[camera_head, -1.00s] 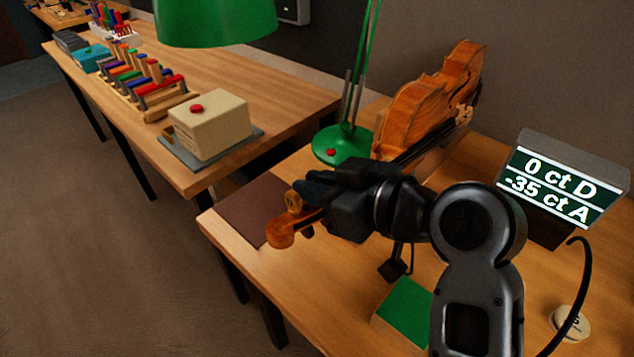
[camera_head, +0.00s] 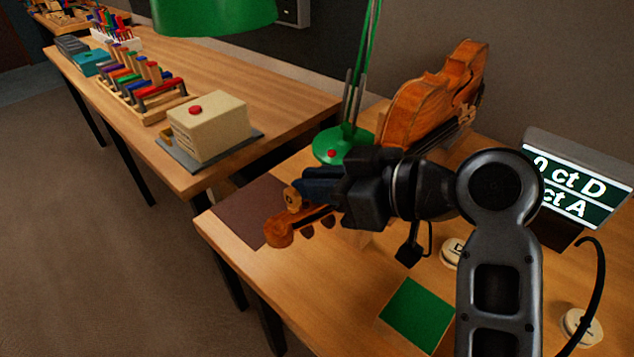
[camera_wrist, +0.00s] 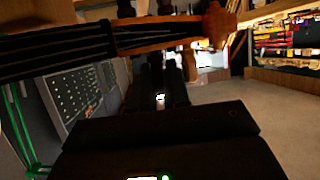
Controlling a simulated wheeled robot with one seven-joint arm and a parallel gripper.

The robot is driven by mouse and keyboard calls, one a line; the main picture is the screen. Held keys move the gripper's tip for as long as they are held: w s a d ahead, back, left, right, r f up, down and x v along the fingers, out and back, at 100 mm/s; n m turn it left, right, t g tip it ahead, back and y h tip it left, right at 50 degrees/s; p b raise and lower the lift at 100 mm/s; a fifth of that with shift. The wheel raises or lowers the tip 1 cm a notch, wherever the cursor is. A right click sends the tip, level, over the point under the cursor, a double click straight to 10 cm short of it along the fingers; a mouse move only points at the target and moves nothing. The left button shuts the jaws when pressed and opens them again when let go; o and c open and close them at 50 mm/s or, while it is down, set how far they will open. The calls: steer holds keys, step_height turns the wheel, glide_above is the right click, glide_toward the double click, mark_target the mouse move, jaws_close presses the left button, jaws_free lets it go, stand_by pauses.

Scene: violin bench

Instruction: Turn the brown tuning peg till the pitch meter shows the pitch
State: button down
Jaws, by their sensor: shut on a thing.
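The violin (camera_head: 430,105) rests at the back of the bench, its neck running down left to the scroll (camera_head: 280,235). My gripper (camera_head: 303,193) is at the pegbox, shut on the brown tuning peg (camera_head: 292,198), whose round end shows just left of the fingers. Darker pegs (camera_head: 306,231) stick out on the near side. In the wrist view the neck and pegbox (camera_wrist: 170,35) cross above the dark fingers (camera_wrist: 160,85); the grip itself is too dark to make out.
A green lamp (camera_head: 340,145) stands behind the gripper. A brown mat (camera_head: 245,212), a green pad (camera_head: 418,314) and white round buttons (camera_head: 453,252) (camera_head: 580,326) lie on the bench. Another table with a beige box (camera_head: 210,128) stands left, across a gap.

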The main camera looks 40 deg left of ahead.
steer(key=c, duration=1.5)
jaws_free()
steer(key=shift+o, duration=0.2)
steer(key=b+v, duration=0.1)
steer(key=v, duration=0.6)
steer(key=shift+d, duration=0.4)
steer(key=shift+r, duration=0.1)
